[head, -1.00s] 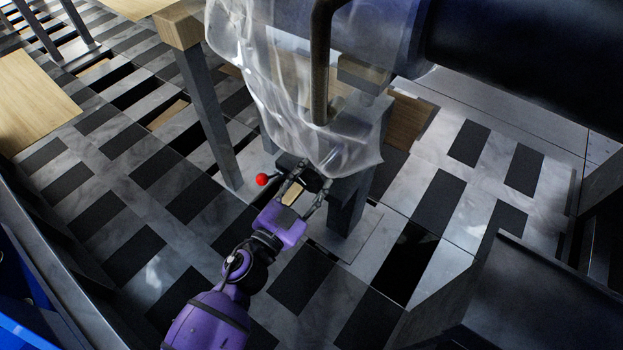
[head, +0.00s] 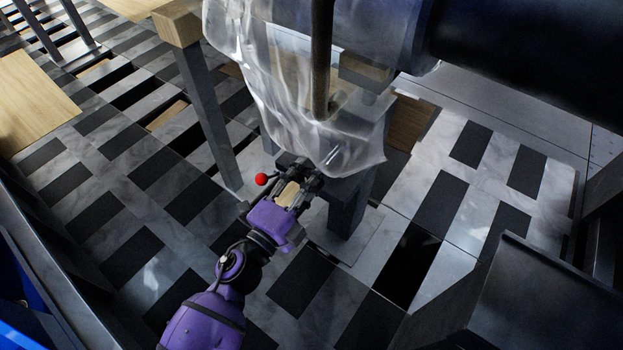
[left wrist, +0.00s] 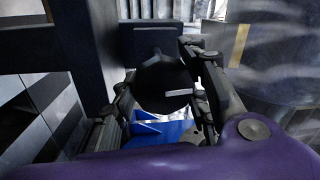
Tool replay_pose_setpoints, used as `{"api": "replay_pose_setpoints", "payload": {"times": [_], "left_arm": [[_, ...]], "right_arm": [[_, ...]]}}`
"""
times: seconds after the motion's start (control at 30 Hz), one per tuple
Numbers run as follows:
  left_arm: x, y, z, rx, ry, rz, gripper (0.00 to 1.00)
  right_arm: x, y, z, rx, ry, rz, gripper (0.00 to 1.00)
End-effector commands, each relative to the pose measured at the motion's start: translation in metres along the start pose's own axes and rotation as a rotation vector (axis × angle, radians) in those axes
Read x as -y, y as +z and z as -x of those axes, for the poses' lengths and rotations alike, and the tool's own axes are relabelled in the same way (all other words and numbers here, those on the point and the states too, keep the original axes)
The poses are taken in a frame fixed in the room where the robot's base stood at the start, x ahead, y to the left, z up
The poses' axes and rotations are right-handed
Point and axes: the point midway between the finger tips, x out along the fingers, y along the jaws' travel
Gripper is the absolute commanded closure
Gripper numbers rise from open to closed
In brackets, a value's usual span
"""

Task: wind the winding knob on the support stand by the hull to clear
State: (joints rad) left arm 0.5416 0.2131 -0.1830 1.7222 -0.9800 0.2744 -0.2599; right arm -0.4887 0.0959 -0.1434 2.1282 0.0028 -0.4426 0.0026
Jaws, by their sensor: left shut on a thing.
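The winding knob (left wrist: 158,95) shows in the left wrist view as a dark round piece with a white mark on its face. My left gripper (head: 302,174) is shut on it, with one finger on each side; the fingers also show in the left wrist view (left wrist: 163,72). In the head view the fingers and the purple wrist largely hide the knob. The support stand (head: 347,208) has a dark grey leg below the hanging clear sheet. A lever with a red ball (head: 261,179) sticks out just left of the fingers. My right gripper is not in view.
A clear crumpled sheet (head: 300,115) hangs close above the gripper, with a vertical rod (head: 321,60) in front of it. A large dark cylinder (head: 530,60) fills the upper right. A wooden-topped table leg (head: 208,110) stands to the left. The checkered floor nearby is mostly clear.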

Motion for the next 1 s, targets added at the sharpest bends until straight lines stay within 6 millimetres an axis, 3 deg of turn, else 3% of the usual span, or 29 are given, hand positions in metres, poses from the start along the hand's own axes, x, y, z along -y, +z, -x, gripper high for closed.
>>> {"api": "replay_pose_setpoints", "payload": {"times": [1.0], "left_arm": [[0.0, 0.005, 0.001, -0.073, -0.003, -0.919, 0.85]], "right_arm": [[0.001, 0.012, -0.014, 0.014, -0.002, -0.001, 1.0]]}}
